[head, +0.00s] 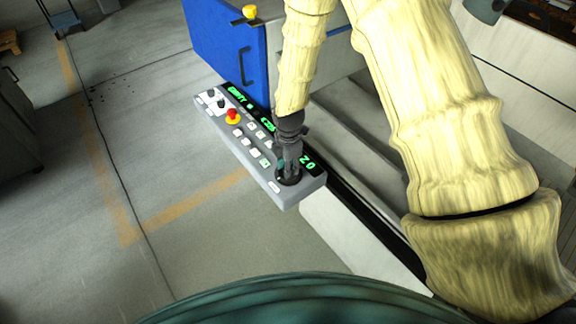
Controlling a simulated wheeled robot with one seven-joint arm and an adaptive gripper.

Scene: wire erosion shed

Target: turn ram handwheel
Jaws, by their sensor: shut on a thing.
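The ram handwheel (289,181) looks like a small dark round wheel at the near right end of the grey control panel (314,187). My gripper (289,166) reaches down onto it from above, its dark fingers shut on the wheel. The fingers cover much of the wheel, so its handle and exact turn angle are hidden. My pale yellow arm comes down from the top of the picture.
The panel also carries a red and yellow stop button (233,116), white keys, dark knobs and a green lit display. A blue cabinet door (222,45) with a handle stands behind it. Open concrete floor with orange lines (100,175) lies to the left.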

